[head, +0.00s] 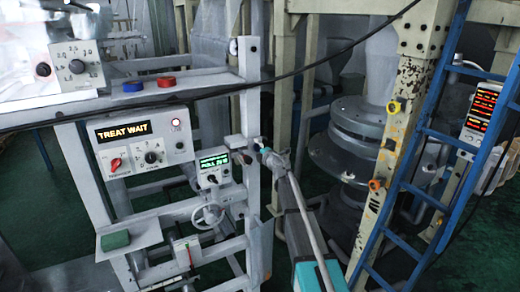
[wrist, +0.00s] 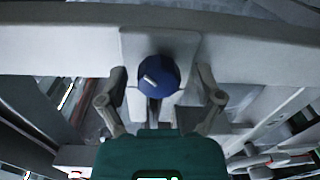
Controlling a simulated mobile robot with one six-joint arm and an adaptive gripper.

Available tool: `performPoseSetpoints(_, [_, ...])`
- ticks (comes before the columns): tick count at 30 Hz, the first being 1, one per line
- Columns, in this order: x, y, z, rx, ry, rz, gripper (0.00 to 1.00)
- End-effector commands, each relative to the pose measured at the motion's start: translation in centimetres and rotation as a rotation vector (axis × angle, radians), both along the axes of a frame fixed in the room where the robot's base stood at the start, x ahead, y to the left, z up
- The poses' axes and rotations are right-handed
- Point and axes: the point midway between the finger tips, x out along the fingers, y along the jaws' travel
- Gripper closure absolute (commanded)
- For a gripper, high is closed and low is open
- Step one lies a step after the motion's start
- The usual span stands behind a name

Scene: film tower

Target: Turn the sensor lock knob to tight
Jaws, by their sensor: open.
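In the wrist view a dark blue knob (wrist: 158,78) with a short white mark sits on a grey bracket plate (wrist: 188,42). The mark points to the upper left. I take this to be the sensor lock knob. My gripper (wrist: 161,72) is open, with one finger on either side of the knob and a visible gap on both sides. In the head view my gripper (head: 263,148) is beside the grey upright of the frame. The knob cannot be made out clearly there.
A panel reading "TREAT WAIT" (head: 125,131) and a small box with a green display (head: 214,160) are to the left. A blue ladder (head: 420,150) and a cream post (head: 405,115) stand to the right. A black cable (head: 215,91) crosses above.

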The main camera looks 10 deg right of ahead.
Motion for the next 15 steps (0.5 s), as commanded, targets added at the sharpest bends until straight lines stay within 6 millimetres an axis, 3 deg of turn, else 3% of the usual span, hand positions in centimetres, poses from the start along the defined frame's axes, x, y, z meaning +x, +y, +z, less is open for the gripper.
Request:
performPoseSetpoints(8, [-0.2, 0.0, 0.0, 0.000, 0.000, 0.001, 0.16])
performPoseSetpoints(15, [-2.0, -0.5, 0.0, 0.000, -0.001, 0.000, 0.16])
